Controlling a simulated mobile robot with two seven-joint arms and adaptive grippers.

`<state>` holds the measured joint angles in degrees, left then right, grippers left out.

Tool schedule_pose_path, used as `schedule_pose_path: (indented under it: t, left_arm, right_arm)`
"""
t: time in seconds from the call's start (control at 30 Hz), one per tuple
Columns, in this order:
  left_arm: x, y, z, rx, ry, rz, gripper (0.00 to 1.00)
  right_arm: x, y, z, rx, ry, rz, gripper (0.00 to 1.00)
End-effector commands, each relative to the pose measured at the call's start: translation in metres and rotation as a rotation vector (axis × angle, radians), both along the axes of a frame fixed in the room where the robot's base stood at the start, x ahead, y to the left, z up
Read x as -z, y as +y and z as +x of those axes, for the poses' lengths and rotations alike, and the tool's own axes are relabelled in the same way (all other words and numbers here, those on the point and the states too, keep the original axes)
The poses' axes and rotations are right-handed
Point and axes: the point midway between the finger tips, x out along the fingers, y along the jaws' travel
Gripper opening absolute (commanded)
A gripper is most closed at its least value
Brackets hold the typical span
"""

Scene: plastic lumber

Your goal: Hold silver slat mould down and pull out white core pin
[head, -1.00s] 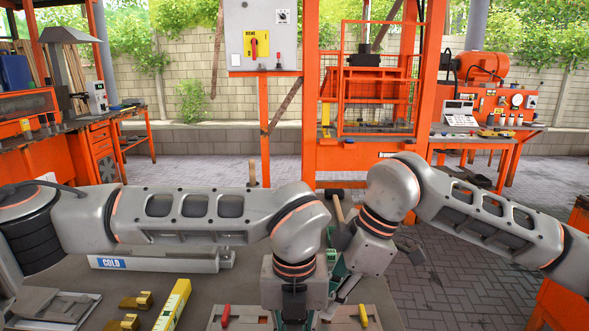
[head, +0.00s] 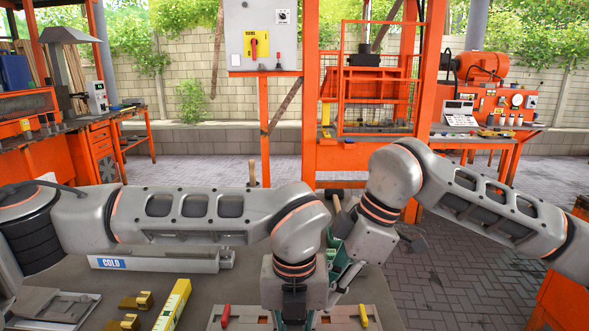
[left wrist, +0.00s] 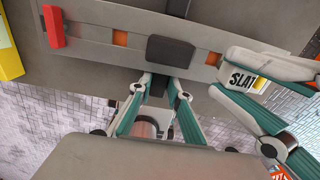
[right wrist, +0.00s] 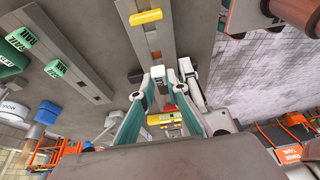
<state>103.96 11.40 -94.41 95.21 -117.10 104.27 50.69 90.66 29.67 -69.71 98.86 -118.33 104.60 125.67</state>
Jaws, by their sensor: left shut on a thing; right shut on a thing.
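The silver slat mould (head: 243,319) lies at the front of the bench, with a red handle (head: 225,315) and a yellow handle (head: 363,315). In the left wrist view the mould (left wrist: 88,26) carries a dark block (left wrist: 170,52) at its middle. My left gripper (head: 292,319) is above the mould; its fingers (left wrist: 160,86) are closed at the block. My right gripper (head: 343,285) is just right of it. In the right wrist view its fingers (right wrist: 159,82) are closed around the small white core pin (right wrist: 158,72). My arms and fingers hide much of the contact, and the pin's depth is unclear.
A yellow spirit level (head: 173,305) and brass pieces (head: 137,300) lie left of the mould. A grey trough labelled COLD (head: 160,262) is behind them. Open paved floor (head: 460,285) lies right of the bench.

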Motion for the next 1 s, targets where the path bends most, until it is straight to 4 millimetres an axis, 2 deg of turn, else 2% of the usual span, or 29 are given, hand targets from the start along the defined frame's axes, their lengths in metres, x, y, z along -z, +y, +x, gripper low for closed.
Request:
schedule_pose_path:
  t: [1.0]
  left_arm:
    - [0.004,0.001,-0.002,0.0,0.007,0.004,0.0]
  right_arm:
    - [-0.022,0.0,0.0,0.001,0.0,0.0,0.0]
